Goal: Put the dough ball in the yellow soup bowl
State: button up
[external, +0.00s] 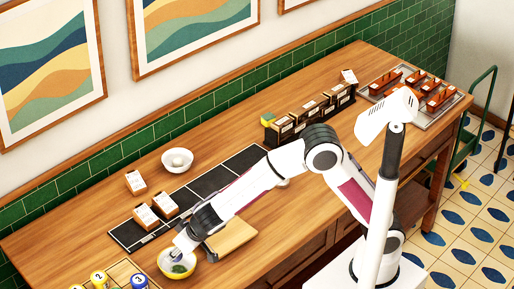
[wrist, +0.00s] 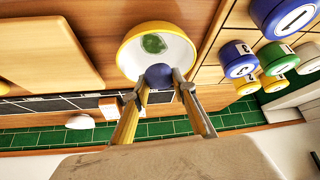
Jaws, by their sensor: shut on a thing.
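The yellow soup bowl (external: 190,268) stands near the table's front left edge, with a green patch or thing inside. In the wrist view the bowl (wrist: 127,52) is just beyond my fingertips, white inside and yellow outside. My gripper (wrist: 160,84) is shut on a smooth blue-violet ball (wrist: 158,75), apparently the dough ball. The ball overlaps the bowl's near rim in the wrist view; I cannot tell whether it touches. In the external view my gripper (external: 181,250) reaches down at the bowl, and the ball is hard to make out.
Dark mats with small cards (external: 147,217) and a white bowl (external: 177,167) holding something pale are farther back.

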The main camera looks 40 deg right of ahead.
jog(key=shift+f, duration=1.15)
jog(key=o, duration=1.1)
jog(key=shift+r, duration=3.5)
jog(key=shift+n, duration=0.3)
